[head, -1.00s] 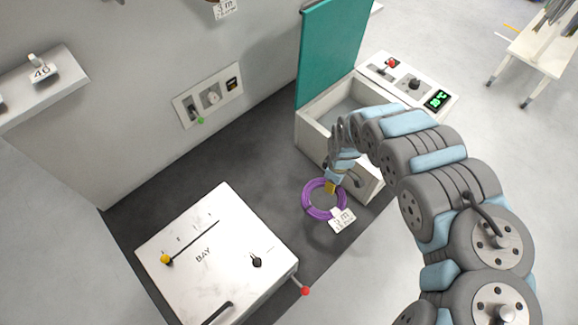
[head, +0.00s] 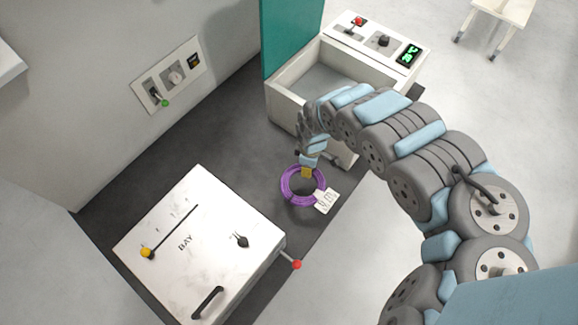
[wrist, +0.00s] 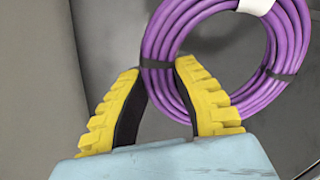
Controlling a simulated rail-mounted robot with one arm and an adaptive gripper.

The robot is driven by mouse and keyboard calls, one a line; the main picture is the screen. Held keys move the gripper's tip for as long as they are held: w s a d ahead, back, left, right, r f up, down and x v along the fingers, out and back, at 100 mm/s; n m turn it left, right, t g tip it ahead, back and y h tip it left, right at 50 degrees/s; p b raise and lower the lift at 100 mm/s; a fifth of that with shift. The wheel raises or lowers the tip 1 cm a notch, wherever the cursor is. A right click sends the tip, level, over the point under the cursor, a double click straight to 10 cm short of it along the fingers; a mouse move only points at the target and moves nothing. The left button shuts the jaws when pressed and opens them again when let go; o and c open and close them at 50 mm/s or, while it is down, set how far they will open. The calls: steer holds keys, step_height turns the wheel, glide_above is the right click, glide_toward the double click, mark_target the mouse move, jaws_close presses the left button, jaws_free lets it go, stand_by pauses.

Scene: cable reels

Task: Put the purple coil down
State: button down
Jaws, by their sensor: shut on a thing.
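The purple coil (head: 289,194) is a ring of cable with dark ties and a white tag (head: 326,201). In the head view it is over the dark counter, between the white BAY box and the open bin. I cannot tell whether it touches the counter. My gripper (head: 307,172) is at the coil's upper edge. In the wrist view, the yellow fingers of my gripper (wrist: 160,75) are around one side of the purple coil (wrist: 157,45), at a dark tie. They are shut on the cable bundle.
The white BAY box (head: 170,225) with knobs and a red-ended lever (head: 296,265) stands at lower left. The open bin (head: 285,105), with a teal lid (head: 290,35), stands behind my gripper. Dark counter (head: 235,150) is bare left of the coil. A wall panel (head: 170,75) has switches.

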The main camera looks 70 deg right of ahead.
steer(key=b, duration=0.2)
glide_above(290, 165)
steer(key=s+a, duration=0.3)
step_height(290, 165, down, 4)
steer(key=shift+w+d, duration=0.1)
steer(key=shift+w+d+f, duration=0.3)
steer(key=shift+w+f, duration=0.25)
steer(key=shift+f, duration=0.15)
steer(key=shift+w+d+f, duration=0.3)
steer(key=shift+w+f, duration=0.25)
steer(key=shift+f, duration=0.2)
steer(key=shift+w, duration=0.1)
steer(key=shift+f+b, duration=0.4)
steer(key=shift+f, duration=0.1)
steer(key=shift+w+f, duration=0.1)
steer(key=shift+f, duration=1.1)
steer(key=c, duration=1)
jaws_free()
steer(key=shift+d, duration=0.1)
